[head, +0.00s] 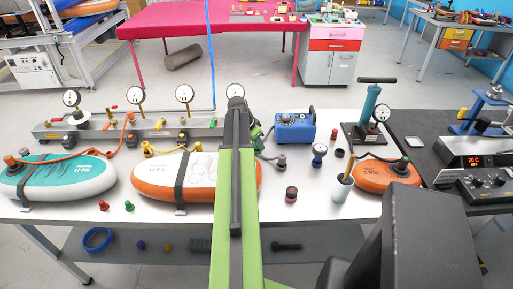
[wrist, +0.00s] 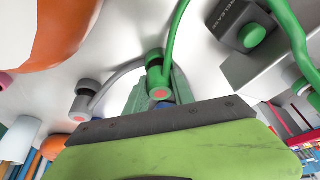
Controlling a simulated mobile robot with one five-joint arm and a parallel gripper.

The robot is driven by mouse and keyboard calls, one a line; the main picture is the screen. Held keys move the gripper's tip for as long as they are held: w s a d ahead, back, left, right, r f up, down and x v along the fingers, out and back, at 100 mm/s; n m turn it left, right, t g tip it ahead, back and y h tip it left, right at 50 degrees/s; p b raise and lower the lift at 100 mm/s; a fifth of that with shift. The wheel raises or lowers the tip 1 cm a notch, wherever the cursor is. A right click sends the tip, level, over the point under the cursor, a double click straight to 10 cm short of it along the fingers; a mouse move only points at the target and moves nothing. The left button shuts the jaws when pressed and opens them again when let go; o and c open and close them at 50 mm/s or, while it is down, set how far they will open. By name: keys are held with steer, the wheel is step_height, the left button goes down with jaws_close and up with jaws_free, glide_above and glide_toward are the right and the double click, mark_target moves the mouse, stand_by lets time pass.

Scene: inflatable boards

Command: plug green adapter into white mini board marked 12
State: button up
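The green adapter (wrist: 157,85) has a green top and a red-orange end. In the wrist view it sits between the two green fingers of my gripper (wrist: 160,92), with a green hose rising beside it. Whether the fingers press on it cannot be told. In the head view my green arm hides most of this spot; a bit of green fitting (head: 256,132) shows at its right. Boards on the bench are a teal-and-white one (head: 55,175), an orange-and-white one (head: 160,178) partly behind my arm, and a small orange one (head: 372,177). Their markings are too small to read surely.
A grey manifold (head: 165,129) with gauges runs behind the boards. A blue box (head: 295,127), a hand pump (head: 371,105) and a grey fitting (head: 281,161) stand to the right. A grey box with a green button (wrist: 242,30) is close to my gripper in the wrist view.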

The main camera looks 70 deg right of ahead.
jaws_close()
steer(key=shift+r, duration=0.15)
steer(key=shift+r+p, duration=0.3)
steer(key=shift+p, duration=0.15)
step_height(320, 180, up, 4)
steer(key=p, duration=0.3)
steer(key=shift+f+p, duration=0.1)
steer(key=shift+p, duration=0.3)
steer(key=s+a+r+p, duration=0.3)
steer(key=s+r+p, duration=0.3)
steer(key=s, duration=0.5)
steer(key=shift+a+r, duration=0.15)
steer(key=shift+a, duration=0.25)
